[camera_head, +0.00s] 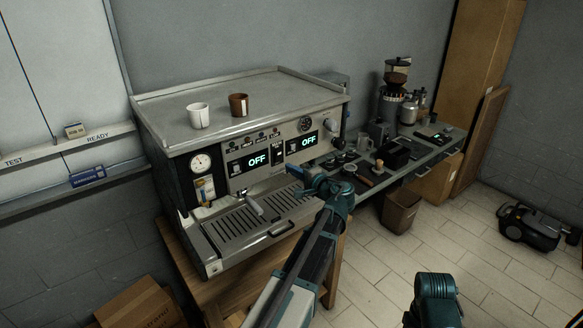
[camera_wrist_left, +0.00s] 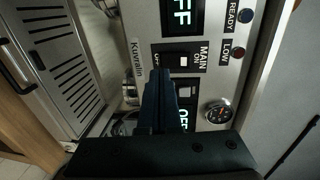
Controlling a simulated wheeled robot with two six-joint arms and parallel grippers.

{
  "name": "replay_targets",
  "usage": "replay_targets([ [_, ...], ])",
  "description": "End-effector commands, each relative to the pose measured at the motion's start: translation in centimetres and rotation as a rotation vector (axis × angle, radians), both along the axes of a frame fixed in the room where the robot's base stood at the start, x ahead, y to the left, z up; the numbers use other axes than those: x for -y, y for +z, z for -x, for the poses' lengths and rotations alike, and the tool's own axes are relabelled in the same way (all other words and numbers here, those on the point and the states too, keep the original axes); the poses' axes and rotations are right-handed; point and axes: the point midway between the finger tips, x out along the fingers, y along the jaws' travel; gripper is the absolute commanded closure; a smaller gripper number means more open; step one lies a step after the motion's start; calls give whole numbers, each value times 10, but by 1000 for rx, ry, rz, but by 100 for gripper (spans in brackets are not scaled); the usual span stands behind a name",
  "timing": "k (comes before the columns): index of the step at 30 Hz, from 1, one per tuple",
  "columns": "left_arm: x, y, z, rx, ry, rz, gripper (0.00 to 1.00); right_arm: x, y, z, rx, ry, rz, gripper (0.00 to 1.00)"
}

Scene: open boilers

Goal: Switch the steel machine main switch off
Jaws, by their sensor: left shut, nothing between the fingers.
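The steel machine (camera_head: 240,95) stands on a wooden table, and both of its displays read OFF. Its main switch (camera_head: 278,152) sits on the front panel between the two displays. My left gripper (camera_head: 293,170) is shut and empty, in front of the panel just below the switch. In the left wrist view its fingertips (camera_wrist_left: 161,76) lie at the switch's edge; I cannot tell if they touch. My right gripper does not show.
A white cup (camera_head: 198,116) and a brown cup (camera_head: 238,105) stand on the machine's top. The drip tray (camera_head: 222,236) juts out below the panel. A side counter at the right holds a grinder (camera_head: 392,85) and small tools. A bin (camera_head: 401,211) stands on the floor.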

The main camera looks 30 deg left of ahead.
Motion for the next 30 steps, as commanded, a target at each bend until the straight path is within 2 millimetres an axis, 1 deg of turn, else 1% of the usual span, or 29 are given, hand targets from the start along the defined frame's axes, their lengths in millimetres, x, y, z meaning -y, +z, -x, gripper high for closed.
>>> replay_targets([
  [1, 8, -2, 5, 0, -2, 0, 100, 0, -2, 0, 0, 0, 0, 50],
  [10, 57, -10, 24, 1, -4, -1, 100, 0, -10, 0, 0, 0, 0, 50],
  [15, 79, -13, 33, 1, -2, -1, 100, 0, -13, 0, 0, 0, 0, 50],
  [21, 92, -14, 38, 1, -1, -1, 100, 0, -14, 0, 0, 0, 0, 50],
  [30, 93, -14, 39, 0, 0, -1, 100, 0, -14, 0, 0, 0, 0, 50],
])
